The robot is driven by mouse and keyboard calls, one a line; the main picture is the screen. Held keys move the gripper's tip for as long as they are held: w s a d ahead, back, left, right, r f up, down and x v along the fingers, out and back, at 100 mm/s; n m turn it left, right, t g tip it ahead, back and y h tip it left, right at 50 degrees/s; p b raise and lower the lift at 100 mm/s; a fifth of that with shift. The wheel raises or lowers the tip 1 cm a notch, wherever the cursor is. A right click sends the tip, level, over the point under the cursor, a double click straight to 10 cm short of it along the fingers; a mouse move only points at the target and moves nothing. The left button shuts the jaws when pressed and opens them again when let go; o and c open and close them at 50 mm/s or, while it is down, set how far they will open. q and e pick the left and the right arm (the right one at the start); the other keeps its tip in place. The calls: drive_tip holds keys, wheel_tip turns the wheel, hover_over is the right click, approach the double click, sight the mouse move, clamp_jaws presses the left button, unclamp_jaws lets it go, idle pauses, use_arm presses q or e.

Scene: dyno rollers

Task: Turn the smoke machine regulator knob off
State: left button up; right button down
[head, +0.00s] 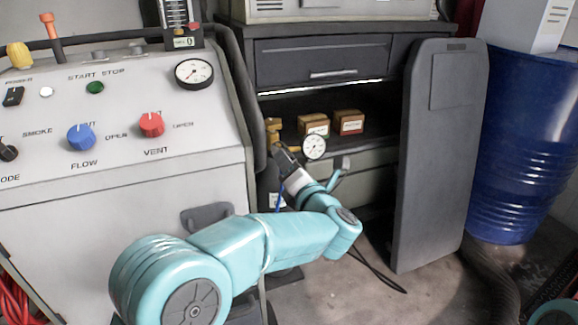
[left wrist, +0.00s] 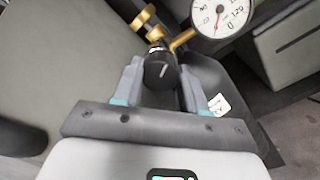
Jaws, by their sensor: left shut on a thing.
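The regulator knob (left wrist: 160,70) is black with a white mark line and sits between my left gripper's fingers in the left wrist view. My left gripper (head: 284,152) is shut on it, with one finger on each side. In the head view the gripper hides the knob. Brass fittings (left wrist: 145,20) and a round white pressure gauge (left wrist: 222,14) adjoin the knob. The gauge (head: 314,147) also shows just right of my left gripper in the head view. My right gripper is not in view.
A grey control panel (head: 120,175) with blue and red knobs stands at the left. A shelf with small boxes (head: 348,122) lies behind the gauge. An open grey door (head: 440,160) and a blue barrel (head: 520,150) stand at the right.

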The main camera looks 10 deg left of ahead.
use_arm(q)
drive_tip(key=n, duration=1.2)
drive_tip(key=shift+d+f+n, duration=0.15)
drive_tip(key=shift+n, duration=0.25)
drive_tip(key=shift+g, duration=0.3)
drive_tip(key=o, duration=1.1)
drive_tip(key=shift+c, duration=0.2)
